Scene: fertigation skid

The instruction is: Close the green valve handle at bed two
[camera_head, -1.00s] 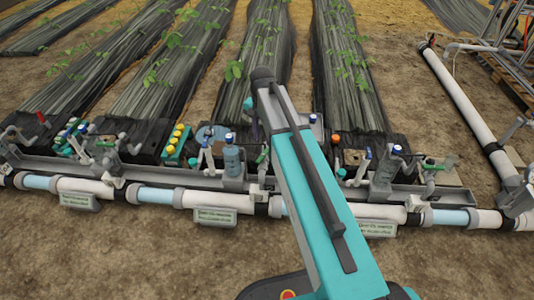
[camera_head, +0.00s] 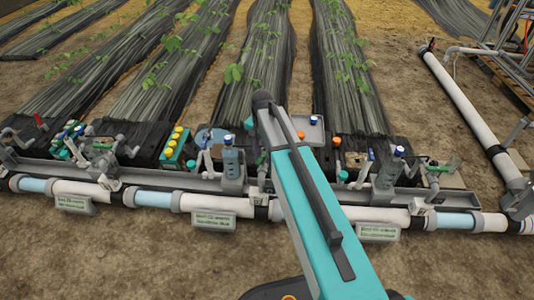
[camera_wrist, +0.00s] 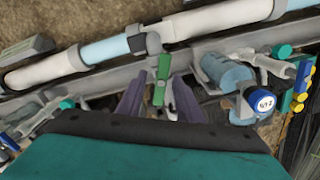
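A green valve handle (camera_wrist: 162,78) shows in the middle of the wrist view, lengthwise between the tips of my gripper (camera_wrist: 158,95). The two grey-purple fingers stand apart on either side of it, with a visible gap and no clear contact. A grey pipe fitting sits just beyond the handle. In the head view a green handle (camera_head: 261,158) shows beside my arm, partly hidden by it. I cannot read the bed labels.
The white main pipe (camera_head: 100,190) runs along the trough. Bare soil in front is clear.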

